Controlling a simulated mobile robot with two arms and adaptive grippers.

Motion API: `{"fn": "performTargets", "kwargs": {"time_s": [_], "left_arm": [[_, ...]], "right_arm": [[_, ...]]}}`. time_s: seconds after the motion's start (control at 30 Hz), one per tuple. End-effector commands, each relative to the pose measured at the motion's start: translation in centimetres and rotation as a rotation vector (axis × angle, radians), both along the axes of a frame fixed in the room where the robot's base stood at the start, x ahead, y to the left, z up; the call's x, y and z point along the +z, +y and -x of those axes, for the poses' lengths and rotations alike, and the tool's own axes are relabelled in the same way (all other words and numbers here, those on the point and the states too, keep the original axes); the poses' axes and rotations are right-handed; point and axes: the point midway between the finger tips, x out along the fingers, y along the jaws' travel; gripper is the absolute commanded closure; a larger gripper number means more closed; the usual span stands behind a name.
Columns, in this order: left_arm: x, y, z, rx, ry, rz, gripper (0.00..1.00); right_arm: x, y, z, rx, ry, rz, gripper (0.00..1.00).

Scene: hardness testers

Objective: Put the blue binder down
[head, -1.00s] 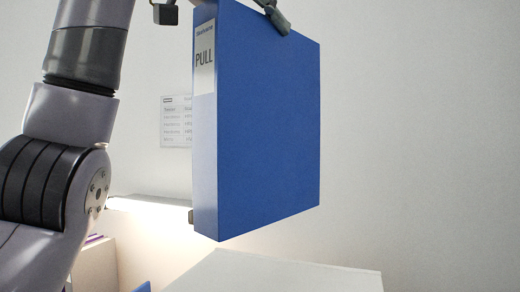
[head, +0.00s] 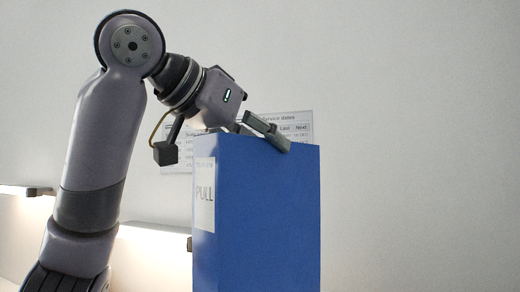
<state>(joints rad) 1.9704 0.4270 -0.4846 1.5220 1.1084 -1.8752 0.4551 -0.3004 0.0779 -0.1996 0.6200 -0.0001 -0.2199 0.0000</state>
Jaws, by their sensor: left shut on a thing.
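The blue binder (head: 270,215) stands upright in the middle of the head view, with a white label reading PULL on its spine. Its lower part is cut off by the bottom of the picture, so what is under it is hidden. My left gripper (head: 268,132) reaches in from the left and is shut on the binder's top edge. One finger shows on the near face at the top; the other is hidden behind the binder. My right gripper is not in view.
A printed sheet headed service dates (head: 292,124) is on the pale wall behind the gripper. A lit ledge or shelf light (head: 150,236) runs along the wall at the lower left. The space right of the binder shows only bare wall.

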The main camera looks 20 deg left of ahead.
Motion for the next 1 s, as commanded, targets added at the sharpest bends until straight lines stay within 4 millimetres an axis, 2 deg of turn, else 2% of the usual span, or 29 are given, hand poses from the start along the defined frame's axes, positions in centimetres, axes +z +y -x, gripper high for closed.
{"fn": "performTargets", "kwargs": {"time_s": [0.1, 0.5, 0.53, 0.8, 1.0], "left_arm": [[-0.68, 0.05, 0.1, -0.001, -0.007, 0.004, 1.0], [-1.16, 0.02, 0.11, -0.001, -0.007, 0.004, 1.0], [-1.24, 0.01, 0.04, 0.0, -0.001, 0.0, 0.52], [-1.21, 0.0, 0.03, 0.0, -0.001, 0.0, 0.34], [-1.2, 0.0, 0.03, 0.0, -0.001, 0.0, 0.34]], "right_arm": [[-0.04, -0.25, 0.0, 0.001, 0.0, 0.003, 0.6], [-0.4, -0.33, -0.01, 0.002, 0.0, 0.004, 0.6], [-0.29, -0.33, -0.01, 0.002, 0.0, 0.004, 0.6], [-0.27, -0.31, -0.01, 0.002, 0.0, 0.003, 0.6], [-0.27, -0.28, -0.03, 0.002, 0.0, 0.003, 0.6]]}}
